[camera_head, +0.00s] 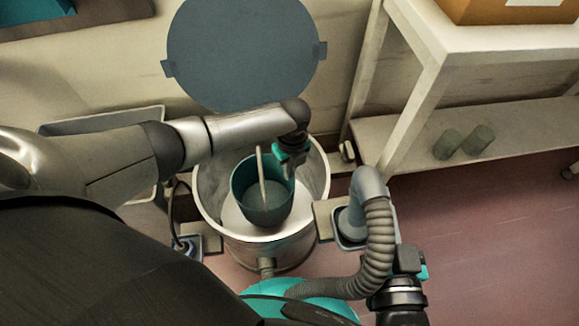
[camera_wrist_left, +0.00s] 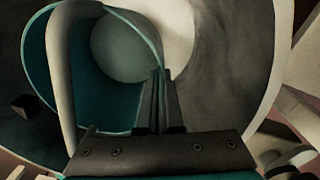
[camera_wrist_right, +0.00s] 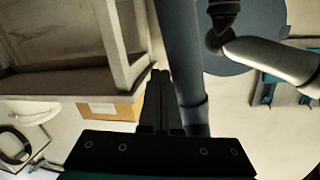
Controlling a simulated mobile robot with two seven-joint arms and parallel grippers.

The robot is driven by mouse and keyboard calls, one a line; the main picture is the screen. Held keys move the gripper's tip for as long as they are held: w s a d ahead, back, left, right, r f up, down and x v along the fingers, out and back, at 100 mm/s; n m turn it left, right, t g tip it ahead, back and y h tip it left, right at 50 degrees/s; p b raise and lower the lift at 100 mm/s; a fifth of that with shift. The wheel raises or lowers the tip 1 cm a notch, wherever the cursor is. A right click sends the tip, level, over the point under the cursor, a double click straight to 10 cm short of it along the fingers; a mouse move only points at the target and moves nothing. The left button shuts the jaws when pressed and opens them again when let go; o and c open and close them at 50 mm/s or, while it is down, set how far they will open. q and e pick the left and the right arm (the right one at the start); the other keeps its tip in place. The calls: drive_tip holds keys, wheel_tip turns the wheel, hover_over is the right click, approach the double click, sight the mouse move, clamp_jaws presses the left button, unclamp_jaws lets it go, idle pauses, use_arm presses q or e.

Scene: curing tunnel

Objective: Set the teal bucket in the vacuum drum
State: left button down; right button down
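The teal bucket (camera_head: 243,190), with a pale handle, is upright or nearly so inside the mouth of the round metal vacuum drum (camera_head: 212,210). Whether its base touches the drum floor cannot be told. My left gripper (camera_head: 291,160) reaches in from above and is shut on the bucket's rim. In the left wrist view the fingers (camera_wrist_left: 160,90) pinch the bucket wall (camera_wrist_left: 110,100), with the drum's inside beyond. My right gripper (camera_head: 410,262) is outside the drum at lower right, beside the grey hose. In the right wrist view its fingers (camera_wrist_right: 160,92) are together and empty.
A round blue-grey lid (camera_head: 245,55) stands behind the drum against the wall. A ribbed grey hose (camera_head: 379,235) curves at the drum's right. A pale shelf (camera_head: 400,135) with grey cylinders (camera_head: 447,144) stands at right. A grey tray (camera_head: 90,125) lies behind my left arm.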

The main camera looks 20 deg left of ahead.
sight(290, 183)
use_arm(q)
drive_tip(key=shift+f, duration=3.75)
use_arm(e)
drive_tip(key=shift+s, duration=0.1)
use_arm(q)
drive_tip(key=c, duration=1)
unclamp_jaws()
drive_tip(key=shift+r, duration=0.15)
